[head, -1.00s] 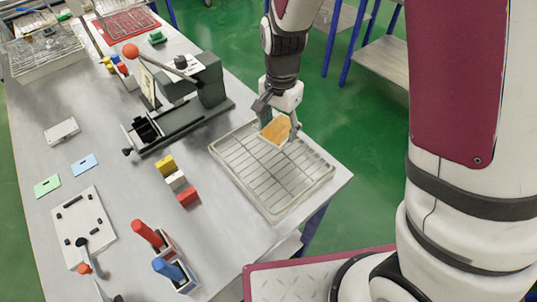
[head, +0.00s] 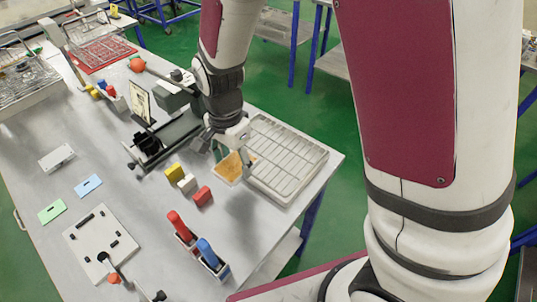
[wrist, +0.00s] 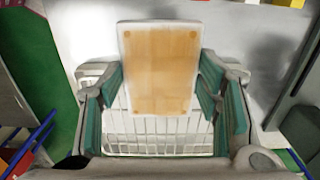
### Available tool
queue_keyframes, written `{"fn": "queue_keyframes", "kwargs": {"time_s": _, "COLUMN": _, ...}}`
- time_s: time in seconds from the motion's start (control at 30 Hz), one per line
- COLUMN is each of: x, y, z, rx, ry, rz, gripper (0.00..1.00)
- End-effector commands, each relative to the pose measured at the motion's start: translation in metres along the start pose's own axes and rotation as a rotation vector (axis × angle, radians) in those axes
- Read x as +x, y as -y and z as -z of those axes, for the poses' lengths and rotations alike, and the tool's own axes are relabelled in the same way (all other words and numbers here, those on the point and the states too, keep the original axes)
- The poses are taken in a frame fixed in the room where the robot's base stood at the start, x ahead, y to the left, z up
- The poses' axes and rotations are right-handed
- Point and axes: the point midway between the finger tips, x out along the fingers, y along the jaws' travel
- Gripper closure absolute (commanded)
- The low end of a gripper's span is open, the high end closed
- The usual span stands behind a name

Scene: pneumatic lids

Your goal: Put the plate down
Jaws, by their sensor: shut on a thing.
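The plate (head: 231,168) is a small white-edged piece with a tan, wood-coloured face. My gripper (head: 232,158) is shut on it and holds it over the left edge of the wire tray, partly above bare table. In the wrist view the plate (wrist: 160,72) sits upright in the picture between the green-padded fingers (wrist: 160,95), which grip its two sides. Small round marks show near its corners. I cannot tell how high it is above the table.
The wire tray (head: 262,192) lies at the table's right edge, empty. Yellow, white and red blocks (head: 203,196) stand just left of the plate. A dark lever press (head: 165,140) stands behind. Red and blue handled tools (head: 180,225) stand in front. Bare table lies between.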

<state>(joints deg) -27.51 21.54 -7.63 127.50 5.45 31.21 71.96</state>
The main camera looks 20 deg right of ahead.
Motion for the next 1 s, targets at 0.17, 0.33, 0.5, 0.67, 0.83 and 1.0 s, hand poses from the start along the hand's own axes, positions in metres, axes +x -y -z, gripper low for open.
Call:
{"fn": "queue_keyframes", "kwargs": {"time_s": 0.17, "x": 0.003, "y": -0.015, "z": 0.037, "rx": 0.011, "ry": -0.001, "rz": 0.0, "gripper": 0.8}}
{"fn": "queue_keyframes", "kwargs": {"time_s": 0.33, "x": 0.007, "y": -0.031, "z": 0.075, "rx": 0.01, "ry": 0.0, "rz": -0.001, "gripper": 0.8}}
{"fn": "queue_keyframes", "kwargs": {"time_s": 0.5, "x": 0.01, "y": -0.046, "z": 0.112, "rx": 0.008, "ry": 0.0, "rz": 0.0, "gripper": 0.8}}
{"fn": "queue_keyframes", "kwargs": {"time_s": 0.67, "x": 0.013, "y": -0.054, "z": 0.136, "rx": 0.004, "ry": 0.0, "rz": 0.0, "gripper": 0.8}}
{"fn": "queue_keyframes", "kwargs": {"time_s": 0.83, "x": 0.017, "y": -0.057, "z": 0.143, "rx": 0.0, "ry": 0.0, "rz": -0.001, "gripper": 0.8}}
{"fn": "queue_keyframes", "kwargs": {"time_s": 1.0, "x": 0.038, "y": -0.058, "z": 0.142, "rx": 0.0, "ry": 0.002, "rz": -0.003, "gripper": 0.8}}
